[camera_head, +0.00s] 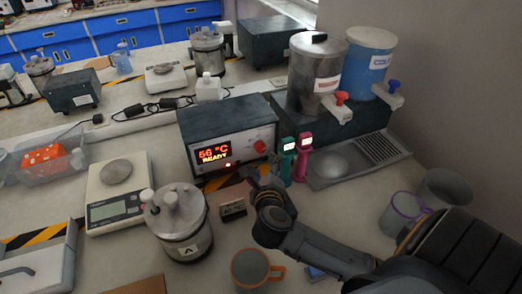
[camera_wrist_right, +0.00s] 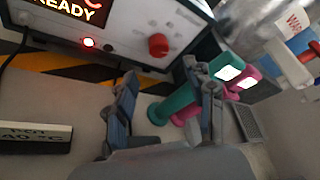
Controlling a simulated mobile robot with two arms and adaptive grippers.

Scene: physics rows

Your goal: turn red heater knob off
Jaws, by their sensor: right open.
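The heater (camera_head: 228,135) is a dark-topped box with a pale front, reading "56 °C READY" in lit figures. Its red knob (camera_head: 260,146) is on the right of the front; it also shows in the right wrist view (camera_wrist_right: 158,45). A small red light (camera_wrist_right: 88,42) glows below the display. My right gripper (camera_head: 263,178) is open and empty, in front of and below the knob, apart from it. In the right wrist view, its two fingers (camera_wrist_right: 166,100) stand apart with the knob beyond them. I cannot tell the knob's exact setting. My left gripper is not in view.
Green (camera_head: 286,160) and pink (camera_head: 302,158) handheld devices stand close right of my gripper. A small sign (camera_head: 233,209), lidded pot A (camera_head: 180,225) and orange-handled mug (camera_head: 250,270) are nearby. Drink dispensers (camera_head: 318,75) stand behind right; a scale (camera_head: 112,205) is left.

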